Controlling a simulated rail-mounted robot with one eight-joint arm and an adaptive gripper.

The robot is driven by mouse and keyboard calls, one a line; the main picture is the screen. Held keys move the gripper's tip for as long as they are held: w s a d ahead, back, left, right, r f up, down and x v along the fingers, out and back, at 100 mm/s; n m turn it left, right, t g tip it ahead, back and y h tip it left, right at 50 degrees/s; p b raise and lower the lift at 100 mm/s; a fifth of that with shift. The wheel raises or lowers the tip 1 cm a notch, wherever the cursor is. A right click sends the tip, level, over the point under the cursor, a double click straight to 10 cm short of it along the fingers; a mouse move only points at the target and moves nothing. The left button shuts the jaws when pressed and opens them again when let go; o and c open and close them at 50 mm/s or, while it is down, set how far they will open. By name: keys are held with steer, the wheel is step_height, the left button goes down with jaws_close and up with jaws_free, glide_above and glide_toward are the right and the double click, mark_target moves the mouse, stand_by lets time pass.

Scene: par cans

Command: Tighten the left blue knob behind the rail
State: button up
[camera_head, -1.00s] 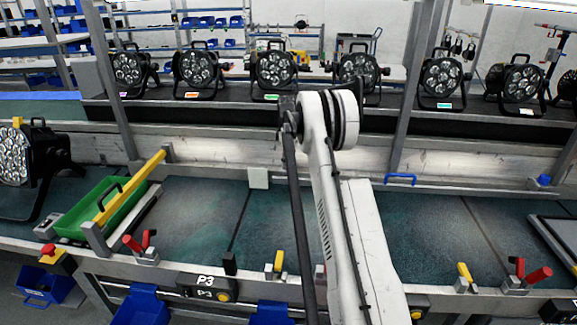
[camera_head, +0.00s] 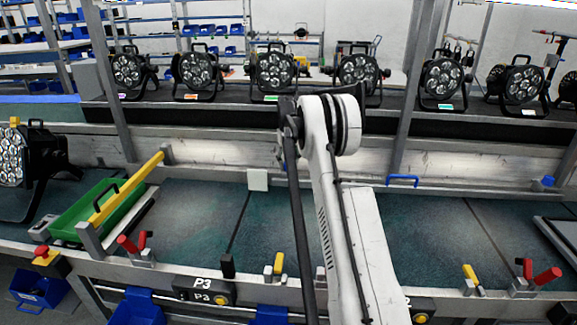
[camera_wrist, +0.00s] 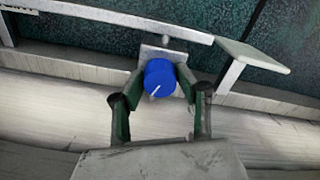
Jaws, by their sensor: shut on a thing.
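The blue knob (camera_wrist: 159,77) is round with a white pointer line on its face. It sits on a small grey bracket at the metal rail (camera_wrist: 100,10) in the wrist view. My gripper (camera_wrist: 161,87) has one green-and-dark finger on each side of the knob and is shut on it. The pointer line slants from the middle of the face toward the lower left. In the head view my white arm reaches over the conveyor to the back rail, and the knob is hidden there.
A pale square plate (camera_head: 257,180) stands at the back rail, left of my arm. A blue handle (camera_head: 402,180) and another blue part (camera_head: 543,182) are farther right. A green tray (camera_head: 100,212) lies at left. Several stage lights (camera_head: 274,70) line the back shelf.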

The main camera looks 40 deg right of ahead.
mark_target(288, 162)
steer(key=m+b, duration=0.1)
steer(key=m, duration=1.3)
stand_by(0.5)
steer(key=o, duration=1.2)
steer(key=shift+c, duration=0.2)
step_height(288, 162, up, 12)
